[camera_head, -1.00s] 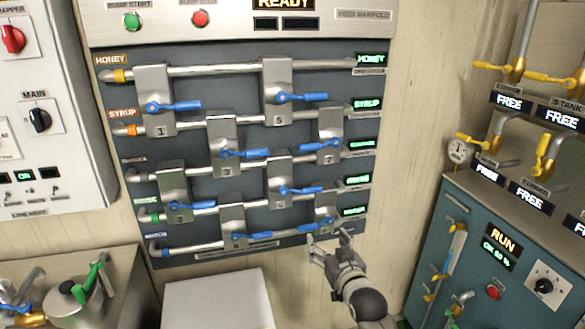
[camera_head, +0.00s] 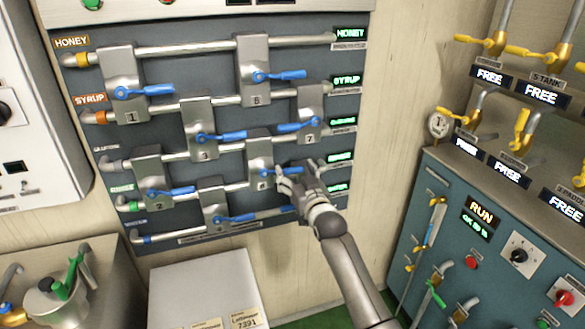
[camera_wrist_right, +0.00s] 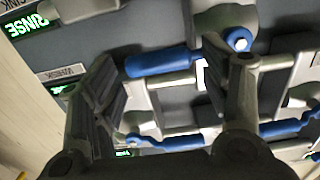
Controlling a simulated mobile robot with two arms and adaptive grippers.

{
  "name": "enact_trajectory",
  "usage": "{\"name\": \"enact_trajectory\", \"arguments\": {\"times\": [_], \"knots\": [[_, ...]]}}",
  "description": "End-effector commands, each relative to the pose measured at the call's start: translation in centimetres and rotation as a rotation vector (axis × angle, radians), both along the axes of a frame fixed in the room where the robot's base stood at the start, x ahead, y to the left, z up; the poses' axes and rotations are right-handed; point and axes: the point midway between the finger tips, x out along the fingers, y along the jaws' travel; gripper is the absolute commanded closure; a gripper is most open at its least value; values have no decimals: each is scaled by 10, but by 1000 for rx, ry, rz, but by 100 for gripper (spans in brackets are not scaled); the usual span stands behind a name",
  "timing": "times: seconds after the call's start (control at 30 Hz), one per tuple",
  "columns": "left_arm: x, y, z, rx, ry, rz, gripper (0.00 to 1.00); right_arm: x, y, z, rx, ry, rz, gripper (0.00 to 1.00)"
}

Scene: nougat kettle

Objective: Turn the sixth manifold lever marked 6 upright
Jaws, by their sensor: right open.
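The manifold lever marked 6 has a blue handle (camera_head: 289,170) on a grey valve block (camera_head: 259,150) in the lower middle of the panel. The handle lies nearly horizontal, pointing right. My right gripper (camera_head: 299,168) is at this handle, its fingers apart and partly covering the handle's right end. In the right wrist view, a blue handle (camera_wrist_right: 165,63), which appears to be lever 6, lies across the gap between the open fingers of my right gripper (camera_wrist_right: 165,75). I cannot tell whether they touch. My left gripper is not in view.
The lever marked 7 (camera_head: 300,126) is just above my right gripper, and the lever marked 4 (camera_head: 238,217) is below left. A teal cabinet (camera_head: 430,200) stands right; a white box (camera_head: 200,285) is below.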

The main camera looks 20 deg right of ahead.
Motion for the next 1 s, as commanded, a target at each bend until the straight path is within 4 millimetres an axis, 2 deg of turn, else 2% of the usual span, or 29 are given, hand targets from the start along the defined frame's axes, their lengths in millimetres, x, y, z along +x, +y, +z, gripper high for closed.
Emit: {"name": "enact_trajectory", "arguments": {"times": [0.1, 0.3, 0.7, 1.0], "knots": [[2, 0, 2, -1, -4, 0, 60, 12, 1, 1, 1, 0, 0, 30], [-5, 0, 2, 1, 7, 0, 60, 23, 1, 1, 1, 0, 0, 30], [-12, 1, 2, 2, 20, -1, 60, 26, 1, 0, 1, 0, 0, 32], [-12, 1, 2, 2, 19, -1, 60, 26, 1, 0, 1, 0, 0, 70]]}}
